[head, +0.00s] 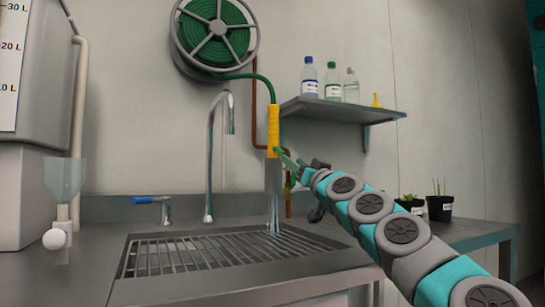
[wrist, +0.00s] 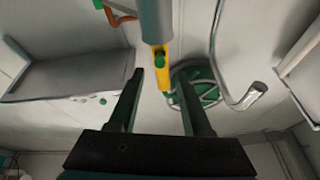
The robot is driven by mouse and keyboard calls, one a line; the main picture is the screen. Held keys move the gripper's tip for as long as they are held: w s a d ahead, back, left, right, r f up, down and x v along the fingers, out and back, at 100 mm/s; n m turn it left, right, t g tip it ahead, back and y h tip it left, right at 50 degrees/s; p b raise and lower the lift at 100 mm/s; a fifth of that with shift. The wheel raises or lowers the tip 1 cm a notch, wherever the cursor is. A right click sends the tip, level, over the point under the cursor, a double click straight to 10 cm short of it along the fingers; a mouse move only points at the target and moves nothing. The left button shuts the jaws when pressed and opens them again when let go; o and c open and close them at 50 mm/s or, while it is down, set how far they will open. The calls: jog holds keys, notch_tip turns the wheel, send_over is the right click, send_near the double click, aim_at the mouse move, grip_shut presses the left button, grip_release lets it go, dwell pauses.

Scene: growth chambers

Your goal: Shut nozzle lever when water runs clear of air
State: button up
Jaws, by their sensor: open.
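The nozzle has a yellow grip (head: 273,128) and a grey barrel (head: 274,172), and hangs upright above the sink grate. A pale stream (head: 274,213) falls from the barrel to the grate; I cannot tell whether it holds air bubbles. The green lever (head: 285,157) sticks out on the nozzle's right side. My gripper (head: 302,172) is just right of the nozzle at lever height. In the wrist view my gripper (wrist: 158,80) is open, with the yellow grip (wrist: 162,80) and the lever's green end (wrist: 159,61) showing between its fingers. Contact is not clear.
The sink grate (head: 235,251) lies below. A tall faucet (head: 210,155) and a blue-handled tap (head: 150,200) stand to the left. A green hose reel (head: 215,32) is on the wall. A shelf (head: 340,110) with bottles juts out above my arm. Potted plants (head: 440,207) stand at the right.

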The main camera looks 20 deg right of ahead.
aim_at(281, 152)
jog(key=p+x, duration=0.1)
jog(key=x, duration=0.6)
jog(key=shift+w+r, duration=0.15)
jog(key=shift+w, duration=0.25)
dwell(0.3)
jog(key=shift+c, duration=0.3)
grip_shut()
dwell(0.3)
